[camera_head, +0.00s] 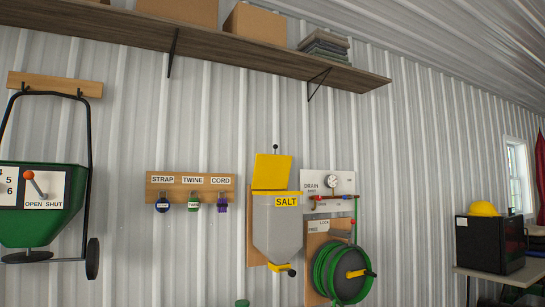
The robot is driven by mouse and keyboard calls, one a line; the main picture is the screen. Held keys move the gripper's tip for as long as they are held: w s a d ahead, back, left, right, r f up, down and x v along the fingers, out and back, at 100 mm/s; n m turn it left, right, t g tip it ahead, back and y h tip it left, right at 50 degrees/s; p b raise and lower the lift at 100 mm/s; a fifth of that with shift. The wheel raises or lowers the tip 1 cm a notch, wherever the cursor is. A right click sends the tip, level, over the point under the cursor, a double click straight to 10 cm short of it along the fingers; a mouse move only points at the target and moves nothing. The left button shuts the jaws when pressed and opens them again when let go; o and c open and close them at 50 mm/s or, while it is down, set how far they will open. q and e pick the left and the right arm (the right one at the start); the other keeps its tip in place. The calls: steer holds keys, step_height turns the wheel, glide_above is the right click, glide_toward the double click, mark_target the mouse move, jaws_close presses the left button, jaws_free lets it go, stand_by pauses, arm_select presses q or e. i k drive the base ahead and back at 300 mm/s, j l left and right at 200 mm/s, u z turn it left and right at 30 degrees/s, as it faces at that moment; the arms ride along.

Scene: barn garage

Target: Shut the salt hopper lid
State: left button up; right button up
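The salt hopper (278,228) is a grey bin on a wooden backboard on the wall, with a yellow rim and a yellow "SALT" label (287,201). Its yellow lid (271,170) stands raised above the rim, so the hopper is open. A thin rod with a dark knob (275,147) rises above the lid. A yellow outlet with a dark knob (281,268) is at the hopper's bottom. Neither of my grippers shows in the head view.
A drain panel with a gauge (332,181) and a green hose reel (343,271) are close to the hopper's right. A rack labelled strap, twine and cord (191,181) hangs left. A green spreader (42,222) is far left. A shelf (190,45) runs above.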

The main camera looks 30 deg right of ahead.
mark_target(271, 171)
steer(key=i+l, duration=0.1)
steer(key=l, duration=0.3)
steer(key=i+l+u, duration=0.15)
steer(key=l, duration=0.65)
